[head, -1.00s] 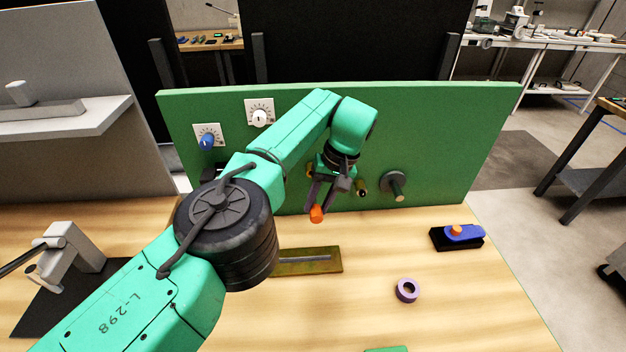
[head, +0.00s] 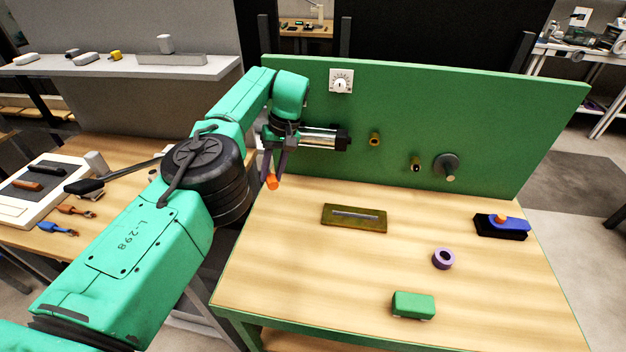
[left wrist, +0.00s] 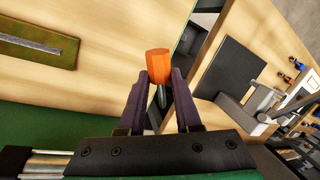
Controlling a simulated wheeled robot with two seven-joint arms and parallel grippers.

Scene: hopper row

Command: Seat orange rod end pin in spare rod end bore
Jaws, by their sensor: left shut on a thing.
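My left gripper (head: 273,168) is shut on an orange pin (head: 272,182), held in the air beside the left end of the green panel. The left wrist view shows the pin's orange end (left wrist: 158,63) sticking out past the dark fingers, with a dark shank between them. A blue part (head: 512,224) lies on a black block at the table's right, with an orange round piece (head: 501,218) on it. On the left bench lie a small blue forked part (head: 58,228) and an orange one (head: 76,210). I cannot tell which part is the spare rod end. My right gripper is out of view.
The green panel (head: 470,115) carries a metal cylinder (head: 320,138), a dial and knobs. A brass plate (head: 340,224), purple ring (head: 443,259) and green block (head: 413,305) lie on the wood table. A white-framed tray (head: 20,205) is at far left. A gap separates the benches.

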